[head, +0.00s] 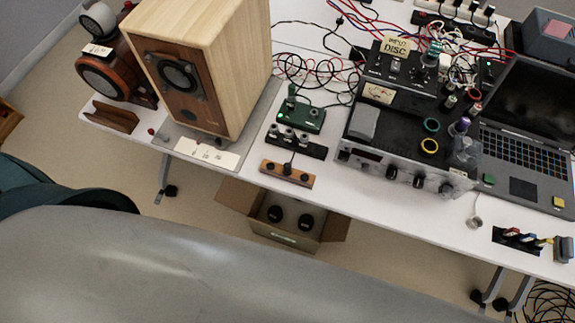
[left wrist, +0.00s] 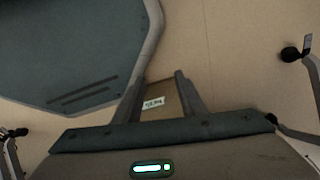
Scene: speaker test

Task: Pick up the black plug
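Several small black plug-like parts are on the white table in the head view, and I cannot tell for certain which is the black plug. A slim black one (head: 288,166) stands up from the wooden block (head: 268,176) near the table's front edge. My left gripper (left wrist: 160,78) shows only in the left wrist view. Its two fingers are apart, with nothing held between them. It points down toward the floor, away from the tabletop items. My right gripper is in neither view.
A large wooden speaker (head: 198,118) stands left on the white table (head: 342,182). Black amplifier gear (head: 400,140), a laptop (head: 525,135) and tangled cables crowd the right and back. An open cardboard box (head: 330,222) is on the floor below. A dark chair (head: 60,187) is at left.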

